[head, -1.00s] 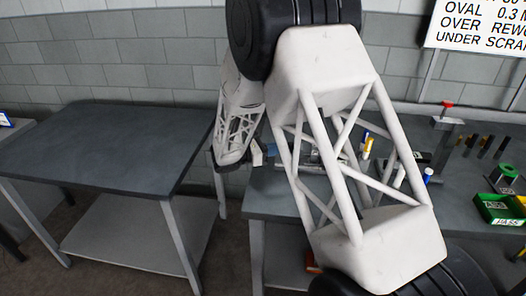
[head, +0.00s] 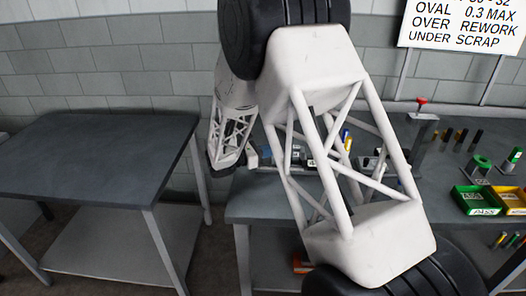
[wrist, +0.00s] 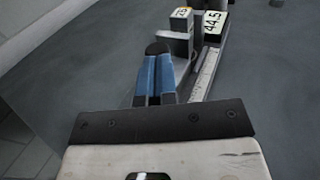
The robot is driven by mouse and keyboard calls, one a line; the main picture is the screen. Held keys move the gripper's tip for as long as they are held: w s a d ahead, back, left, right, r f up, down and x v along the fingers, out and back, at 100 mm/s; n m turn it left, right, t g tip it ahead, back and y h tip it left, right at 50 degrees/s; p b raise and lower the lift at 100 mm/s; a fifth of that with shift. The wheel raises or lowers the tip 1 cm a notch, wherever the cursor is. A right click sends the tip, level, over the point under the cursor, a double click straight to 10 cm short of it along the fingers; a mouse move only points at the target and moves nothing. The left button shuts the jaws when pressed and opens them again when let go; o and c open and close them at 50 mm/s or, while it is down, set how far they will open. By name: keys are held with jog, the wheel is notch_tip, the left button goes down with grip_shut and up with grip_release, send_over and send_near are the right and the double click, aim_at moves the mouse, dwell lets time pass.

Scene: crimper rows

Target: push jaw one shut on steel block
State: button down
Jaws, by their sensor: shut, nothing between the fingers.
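In the wrist view my gripper (wrist: 155,52) has two blue fingers with dark tips, pressed together with nothing between them. Its tips are beside a grey upright block (wrist: 178,40) with a small numbered label, close to its left side; I cannot tell whether they touch. I cannot tell which piece is jaw one or which is the steel block. In the head view my arm hides much of this fixture on the bench.
The right bench (head: 400,222) carries a clamp with a red knob (head: 421,103), a green bin (head: 478,200) and a yellow bin (head: 512,198). Several small cylinders stand behind the bins. An empty dark table (head: 90,150) is on the left, with a floor gap between.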

jog(key=shift+d, duration=0.9)
jog(key=shift+a, duration=0.1)
jog(key=v, duration=1.3)
jog(key=shift+s+a, duration=0.25)
jog(key=shift+a, duration=0.05)
dwell(1.0)
